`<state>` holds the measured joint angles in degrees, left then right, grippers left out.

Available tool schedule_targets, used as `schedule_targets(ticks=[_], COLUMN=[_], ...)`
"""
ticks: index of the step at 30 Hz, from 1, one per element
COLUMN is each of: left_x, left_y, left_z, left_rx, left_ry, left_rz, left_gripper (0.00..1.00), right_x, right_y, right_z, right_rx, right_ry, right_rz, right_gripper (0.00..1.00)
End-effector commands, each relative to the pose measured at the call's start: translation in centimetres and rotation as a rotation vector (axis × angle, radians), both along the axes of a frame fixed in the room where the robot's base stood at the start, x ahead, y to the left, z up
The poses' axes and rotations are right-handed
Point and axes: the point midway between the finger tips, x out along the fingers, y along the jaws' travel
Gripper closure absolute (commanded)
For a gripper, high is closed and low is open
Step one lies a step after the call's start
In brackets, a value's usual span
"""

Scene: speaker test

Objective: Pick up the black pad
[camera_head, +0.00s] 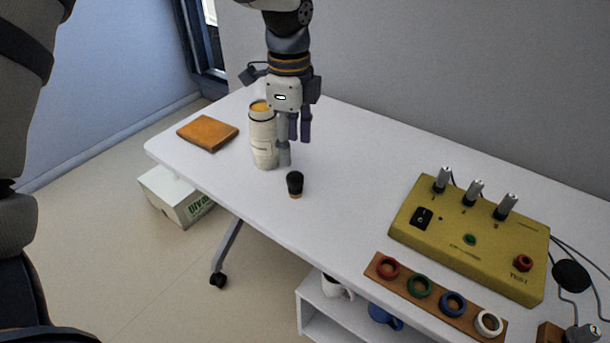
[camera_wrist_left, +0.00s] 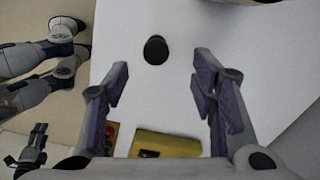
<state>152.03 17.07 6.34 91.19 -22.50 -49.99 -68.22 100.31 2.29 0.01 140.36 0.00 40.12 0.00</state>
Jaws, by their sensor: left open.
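A flat round black pad (camera_head: 571,275) lies at the right end of the white table, beside the yellow box and thin cables. A small upright black-topped piece with a brown base (camera_head: 295,187) stands mid-table. A dark round top, apparently this piece (camera_wrist_left: 156,50), shows in the left wrist view, ahead of the fingers and between their lines. My left gripper (camera_head: 292,145) points down, open and empty, behind that small piece and far from the round pad. Its spread fingers also show in the left wrist view (camera_wrist_left: 165,95). My right gripper is not identifiable.
A pale cylinder with an orange top (camera_head: 263,140) stands close beside the left gripper. An orange-brown slab (camera_head: 207,133) lies at left. The yellow switch box (camera_head: 475,240) and a wooden strip with coloured rings (camera_head: 435,300) occupy the right. Mid-table is mostly clear.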

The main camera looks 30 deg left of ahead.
Motion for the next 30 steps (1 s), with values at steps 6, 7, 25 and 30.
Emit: schedule_targets(ticks=[6,7,25,30], left_x=[-0.1,-0.1,0.2,0.2], left_y=[0.0,-0.1,-0.6,-0.6], left_z=[-4.7,-5.0,-10.2,-10.2], left_rx=[0.000,0.000,-0.001,-0.001], left_ry=[0.008,0.007,0.003,0.003], left_rz=[0.001,0.001,0.003,0.003], left_gripper=[0.48,0.48,0.57,0.96], right_x=[-0.6,-0.6,-1.0,-1.0], right_y=[0.0,0.0,0.0,0.0], right_z=[-0.5,-0.5,-0.9,-0.9], right_rx=[0.000,0.000,-0.001,-0.001], right_ry=[0.021,0.022,0.034,0.034], right_rz=[0.000,0.000,0.000,0.000], right_gripper=[0.45,0.45,0.45,0.45])
